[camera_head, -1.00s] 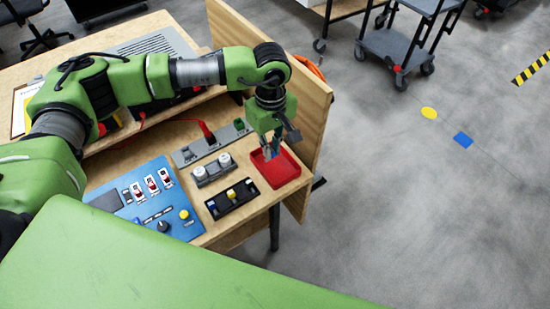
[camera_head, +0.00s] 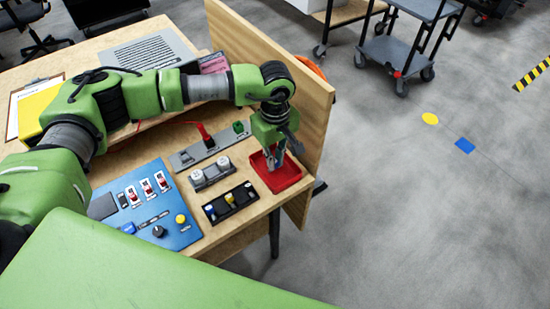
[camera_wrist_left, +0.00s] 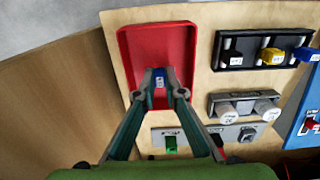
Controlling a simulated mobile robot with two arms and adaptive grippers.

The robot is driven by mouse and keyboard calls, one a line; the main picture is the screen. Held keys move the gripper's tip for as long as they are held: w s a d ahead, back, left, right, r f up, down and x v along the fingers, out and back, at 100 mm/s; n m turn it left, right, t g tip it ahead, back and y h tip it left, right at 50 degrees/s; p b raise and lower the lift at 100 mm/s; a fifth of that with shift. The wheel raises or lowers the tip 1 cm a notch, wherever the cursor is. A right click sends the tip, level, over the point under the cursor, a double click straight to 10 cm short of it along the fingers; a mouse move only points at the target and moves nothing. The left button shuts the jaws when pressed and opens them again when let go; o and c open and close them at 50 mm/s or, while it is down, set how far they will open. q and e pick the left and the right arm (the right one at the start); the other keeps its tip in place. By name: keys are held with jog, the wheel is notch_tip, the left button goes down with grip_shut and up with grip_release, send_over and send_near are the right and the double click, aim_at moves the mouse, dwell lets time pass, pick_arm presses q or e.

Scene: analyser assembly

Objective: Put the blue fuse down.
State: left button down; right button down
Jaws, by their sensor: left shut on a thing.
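My left gripper (camera_head: 274,162) points down over the red tray (camera_head: 291,181) at the right end of the workbench. In the left wrist view the fingers (camera_wrist_left: 160,76) are shut on the blue fuse (camera_wrist_left: 160,92), which carries a white label. The fuse is inside the tray's outline (camera_wrist_left: 128,45), near its lower edge in that view. I cannot tell whether it touches the tray floor. In the head view the fuse is mostly hidden by the fingers. My right gripper is not in view.
Beside the tray is a black fuse holder (camera_head: 232,205) with a yellow and another blue fuse. A grey block with two round white-topped parts (camera_head: 211,174), a grey strip with red and green connectors (camera_head: 210,146) and a blue panel (camera_head: 150,200) are close by. A wooden side wall (camera_head: 305,110) stands behind the tray.

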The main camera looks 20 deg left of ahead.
pick_arm(q)
jog(key=shift+f+b, duration=0.3)
jog(key=c, duration=2.1)
grip_release()
jog(key=shift+r, duration=0.1)
jog(key=shift+r+p, duration=0.25)
jog(key=shift+p, duration=0.15)
notch_tip(320, 180, up, 13)
jog(key=b, duration=0.1)
jog(key=shift+f+b, duration=0.2)
jog(key=shift+b, duration=0.1)
jog(key=shift+s, duration=0.1)
